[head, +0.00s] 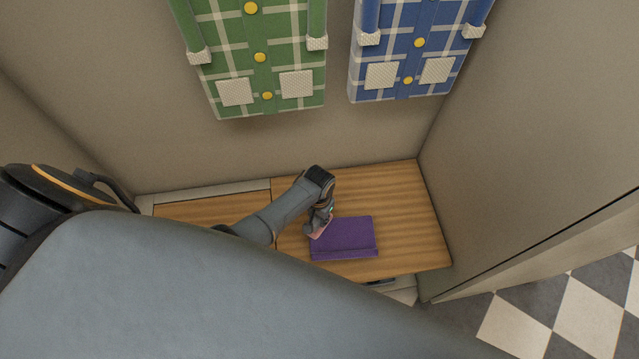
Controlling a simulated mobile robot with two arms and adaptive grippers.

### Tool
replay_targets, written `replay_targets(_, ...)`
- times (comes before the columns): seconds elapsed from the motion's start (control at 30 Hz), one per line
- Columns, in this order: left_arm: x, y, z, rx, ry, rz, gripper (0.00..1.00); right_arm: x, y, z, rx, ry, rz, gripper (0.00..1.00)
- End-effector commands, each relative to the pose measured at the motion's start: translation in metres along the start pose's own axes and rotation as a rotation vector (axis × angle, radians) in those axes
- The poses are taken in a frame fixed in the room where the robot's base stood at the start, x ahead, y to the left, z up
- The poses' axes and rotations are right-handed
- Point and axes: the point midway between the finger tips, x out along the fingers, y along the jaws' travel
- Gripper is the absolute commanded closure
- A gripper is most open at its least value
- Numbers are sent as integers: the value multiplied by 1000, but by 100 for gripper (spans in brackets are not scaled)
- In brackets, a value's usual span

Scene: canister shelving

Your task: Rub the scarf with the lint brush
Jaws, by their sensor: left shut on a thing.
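The purple scarf (343,238) lies folded and flat on the wooden surface. My left gripper (321,223) is at the scarf's upper left edge, pointing down. It is shut on a small pinkish thing, which I take to be the lint brush (319,233). Most of the brush is hidden by the gripper and is too small to make out in detail. The brush appears to be at or just over the scarf's edge; I cannot tell if they touch. My right gripper is not in view.
The wooden surface (405,215) sits in a niche between walls, with bare room right of the scarf. A green plaid garment (262,60) and a blue plaid garment (410,50) hang on the back wall above. A checkered floor (590,305) shows at lower right.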

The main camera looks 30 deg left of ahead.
Motion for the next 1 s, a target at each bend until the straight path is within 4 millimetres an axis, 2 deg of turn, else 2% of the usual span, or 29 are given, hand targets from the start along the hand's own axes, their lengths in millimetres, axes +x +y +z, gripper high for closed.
replay_targets(0.03,-10,-1,-1,-1,1,0,100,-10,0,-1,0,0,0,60)
replay_targets(0.23,-23,-3,-1,-2,1,0,100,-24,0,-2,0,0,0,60)
replay_targets(0.83,-24,-3,-2,-2,1,0,100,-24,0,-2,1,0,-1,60)
replay_targets(0.93,-30,-6,-10,-11,5,-2,100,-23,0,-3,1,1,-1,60)
replay_targets(1.0,-44,-11,-26,-33,9,-4,100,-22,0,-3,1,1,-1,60)
